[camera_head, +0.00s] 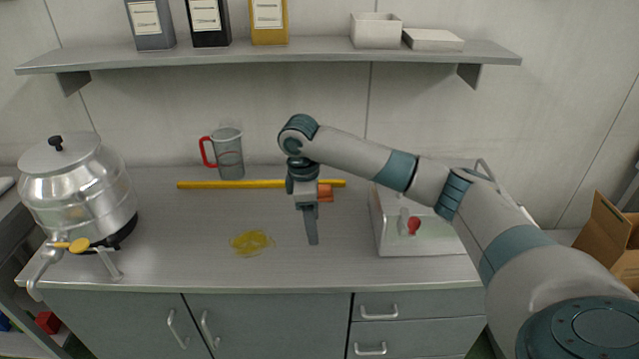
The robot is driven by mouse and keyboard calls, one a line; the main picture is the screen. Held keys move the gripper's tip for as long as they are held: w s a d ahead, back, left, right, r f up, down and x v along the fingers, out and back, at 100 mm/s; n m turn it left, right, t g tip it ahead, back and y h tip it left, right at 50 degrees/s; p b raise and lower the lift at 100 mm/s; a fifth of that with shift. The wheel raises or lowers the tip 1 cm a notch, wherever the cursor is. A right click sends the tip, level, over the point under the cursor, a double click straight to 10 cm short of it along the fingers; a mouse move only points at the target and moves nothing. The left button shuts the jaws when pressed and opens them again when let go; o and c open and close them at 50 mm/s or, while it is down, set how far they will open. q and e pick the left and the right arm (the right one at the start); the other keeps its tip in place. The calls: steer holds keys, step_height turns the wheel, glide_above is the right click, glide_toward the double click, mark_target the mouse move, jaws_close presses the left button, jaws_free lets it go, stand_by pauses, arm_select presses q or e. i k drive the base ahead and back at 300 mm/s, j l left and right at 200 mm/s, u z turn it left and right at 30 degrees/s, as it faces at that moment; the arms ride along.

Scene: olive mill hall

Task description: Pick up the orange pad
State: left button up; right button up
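The orange pad (326,192) shows as a small orange patch just right of my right gripper's body, near the yellow bar at the back of the counter. Part of it is hidden behind the gripper. My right gripper (312,240) points down over the middle of the counter, in front of the pad in the picture. Its fingers line up as one dark shape, so I cannot tell whether it is open or shut. No contact with the pad is visible. My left gripper is out of view.
A yellow bar (235,185) lies along the back, with a clear jug (230,155) with a red handle behind it. A metal urn (80,190) stands left, a white box (395,235) right. A yellow spill (252,243) marks the counter (180,255). A shelf (300,52) hangs above.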

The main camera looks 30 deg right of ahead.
mark_target(325, 196)
steer(key=i+l, duration=0.65)
steer(key=i, duration=0.1)
